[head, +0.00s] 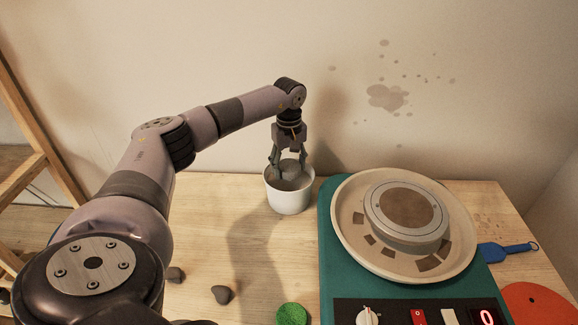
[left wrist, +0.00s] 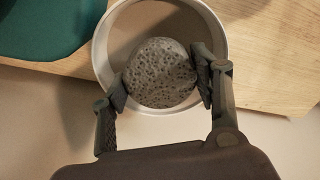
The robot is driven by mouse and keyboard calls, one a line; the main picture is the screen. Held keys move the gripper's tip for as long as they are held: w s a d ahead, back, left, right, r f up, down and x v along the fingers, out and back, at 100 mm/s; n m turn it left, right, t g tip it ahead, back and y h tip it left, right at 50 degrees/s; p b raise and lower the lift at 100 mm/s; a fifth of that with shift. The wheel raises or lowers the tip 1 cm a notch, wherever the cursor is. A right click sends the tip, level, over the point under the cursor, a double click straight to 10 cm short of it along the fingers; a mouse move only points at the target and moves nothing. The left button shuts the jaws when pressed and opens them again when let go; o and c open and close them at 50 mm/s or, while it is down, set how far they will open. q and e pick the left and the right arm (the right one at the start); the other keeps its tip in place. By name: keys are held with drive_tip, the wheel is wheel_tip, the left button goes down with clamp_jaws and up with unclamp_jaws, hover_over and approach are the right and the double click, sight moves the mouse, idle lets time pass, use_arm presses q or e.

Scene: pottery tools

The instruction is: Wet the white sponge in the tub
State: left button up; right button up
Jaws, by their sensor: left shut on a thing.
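The tub (head: 290,199) is a white round container on the wooden table, left of the pottery wheel; its rim (left wrist: 224,45) also shows in the left wrist view. My left gripper (head: 289,167) points down over the tub and is shut on a round, porous sponge (left wrist: 160,73). The sponge looks grey, not white, in these pictures. In the head view the sponge (head: 290,170) is at the tub's mouth, partly between the fingers. I cannot tell whether it touches the water. No other sponge that looks white is in view. My right gripper is not in view.
A teal pottery wheel (head: 341,276) with a round tray stands close to the right of the tub. A green sponge (head: 292,314) and dark lumps (head: 221,294) lie at the front. A blue tool (head: 507,249) and an orange disc (head: 541,304) are at right. The wall is close behind.

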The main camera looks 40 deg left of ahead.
sight(290, 165)
use_arm(q)
drive_tip(key=shift+r+p, duration=0.45)
drive_tip(key=shift+r, duration=0.4)
drive_tip(key=shift+r+p, duration=0.45)
drive_tip(key=shift+r, duration=0.1)
drive_tip(key=shift+r+p, duration=1)
drive_tip(key=shift+r, duration=0.35)
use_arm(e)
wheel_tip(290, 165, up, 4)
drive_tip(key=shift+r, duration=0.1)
use_arm(q)
drive_tip(key=shift+d+f, duration=0.1)
